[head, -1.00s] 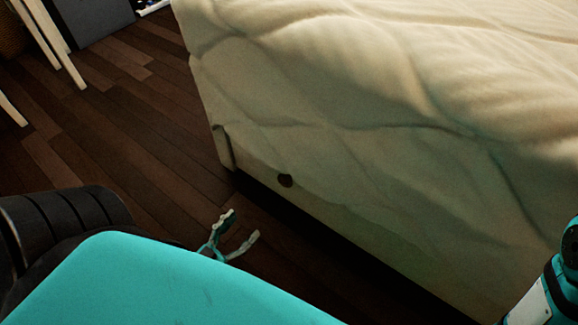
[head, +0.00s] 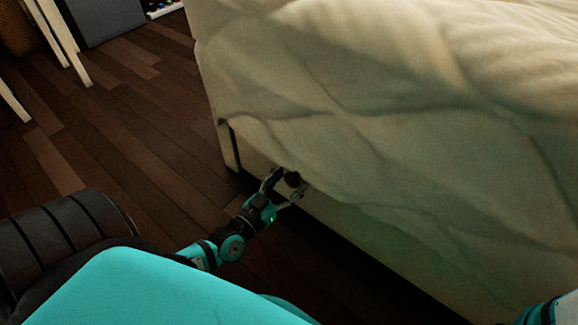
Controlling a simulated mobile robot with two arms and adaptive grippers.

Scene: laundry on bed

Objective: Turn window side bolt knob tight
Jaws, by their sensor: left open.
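The dark round bolt knob (head: 292,179) sits low on the side of the bed frame, just under the hanging edge of the cover. My left gripper (head: 289,181) is open at the knob, with one finger on each side of it. Whether the fingers touch the knob cannot be told. Part of my right arm shows at the bottom right corner, but its gripper is out of view.
The bed (head: 236,150) with its cream quilted cover (head: 400,130) fills the right side. The dark wood floor (head: 140,130) is clear to the left. White furniture legs (head: 55,40) and a wicker basket (head: 15,30) stand at the far left.

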